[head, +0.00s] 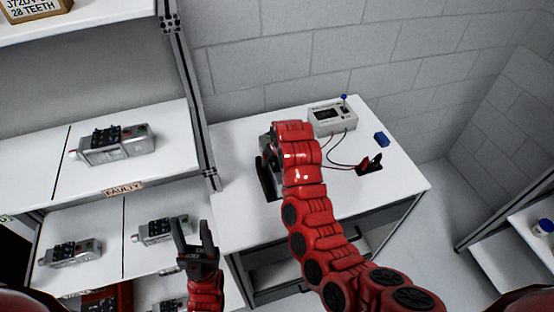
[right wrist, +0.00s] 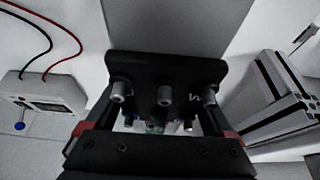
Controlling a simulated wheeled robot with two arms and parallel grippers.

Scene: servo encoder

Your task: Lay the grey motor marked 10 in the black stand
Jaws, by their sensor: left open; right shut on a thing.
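My right gripper (right wrist: 155,128) is shut on the grey motor (right wrist: 180,28), gripping near its black end with metal connectors. The mark 10 cannot be read. In the head view my right arm reaches over the white table and hides most of this gripper and motor. The black stand (head: 266,180) shows partly on the table, just left of my right arm; whether the motor touches it cannot be told. My left gripper (head: 194,232) is open and empty, in front of the lower shelf at the left.
A tester (head: 333,116) with a blue-topped lever stands at the table's back, with leads running to a black and red clip (head: 369,164). A blue block (head: 382,139) lies to its right. Similar motors (head: 118,145) rest on the shelves at left. A shelf post (head: 190,85) borders the table.

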